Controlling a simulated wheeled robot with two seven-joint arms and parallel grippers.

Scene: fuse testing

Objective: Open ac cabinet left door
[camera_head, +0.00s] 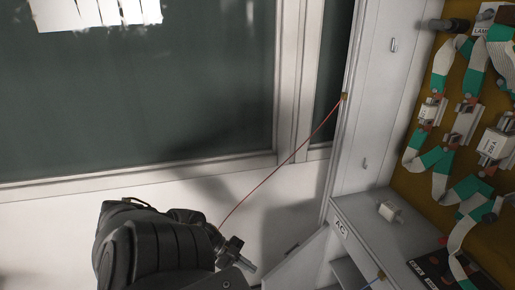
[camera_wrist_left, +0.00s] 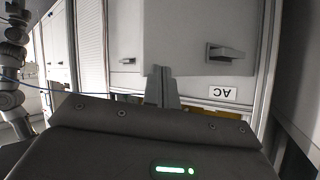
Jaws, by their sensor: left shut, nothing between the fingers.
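The AC label (camera_head: 340,229) is on the cabinet's front edge in the head view. Below and left of it, a pale panel (camera_head: 300,262) with a small dark handle (camera_head: 292,248) slants outward; I cannot tell surely how far any door stands open. My left gripper (camera_head: 240,258) is left of this panel. In the left wrist view the label (camera_wrist_left: 223,93) is upside down. A grey door panel (camera_wrist_left: 185,30) with a handle (camera_wrist_left: 225,53) shows there, with another handle (camera_wrist_left: 127,61) to its left. My left fingers (camera_wrist_left: 162,85) are together and empty. My right gripper is out of view.
The upright board (camera_head: 408,185) holds fuses and green-white straps. A red cable (camera_head: 275,172) stretches from my left gripper's area toward the tall door edge.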

